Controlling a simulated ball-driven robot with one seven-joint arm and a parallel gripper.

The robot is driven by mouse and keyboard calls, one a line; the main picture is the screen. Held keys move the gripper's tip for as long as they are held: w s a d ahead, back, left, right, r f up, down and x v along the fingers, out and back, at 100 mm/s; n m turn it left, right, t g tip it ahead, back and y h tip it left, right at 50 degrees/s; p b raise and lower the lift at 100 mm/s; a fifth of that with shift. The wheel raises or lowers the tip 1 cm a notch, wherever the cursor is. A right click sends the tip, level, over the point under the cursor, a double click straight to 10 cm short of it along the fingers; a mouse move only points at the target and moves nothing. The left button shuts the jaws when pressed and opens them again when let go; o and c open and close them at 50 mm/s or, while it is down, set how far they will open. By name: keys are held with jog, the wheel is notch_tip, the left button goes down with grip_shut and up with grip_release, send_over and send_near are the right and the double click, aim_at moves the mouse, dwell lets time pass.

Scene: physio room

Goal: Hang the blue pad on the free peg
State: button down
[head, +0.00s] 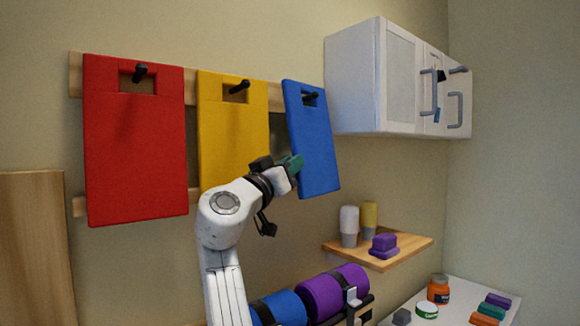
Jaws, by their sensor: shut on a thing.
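The blue pad (314,150) is at the right end of the wooden rail, tilted, with its lower end swung to the right. A black peg (310,96) shows at the slot near its top; I cannot tell whether the pad's weight rests on it. My gripper (293,163), with teal fingertips, is shut on the left edge of the blue pad, about halfway down. The far fingertip is hidden. The red pad (135,150) and the yellow pad (232,130) hang to the left, each with a black peg through its slot.
A white wall cabinet (385,80) is close to the right of the blue pad. Below it, a wooden shelf (410,245) holds cups and purple blocks. Blue and purple rolls (335,290) lie low in front. A white table (460,305) with jars and blocks is at the lower right.

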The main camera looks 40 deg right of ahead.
jog(key=c, duration=1)
grip_release()
jog(key=shift+o, duration=0.2)
jog(key=shift+a+f, duration=0.1)
jog(key=b+v, duration=0.3)
jog(key=v, duration=0.7)
jog(key=shift+a+b, duration=0.3)
jog(key=shift+b, duration=0.05)
jog(key=shift+s+f, duration=0.1)
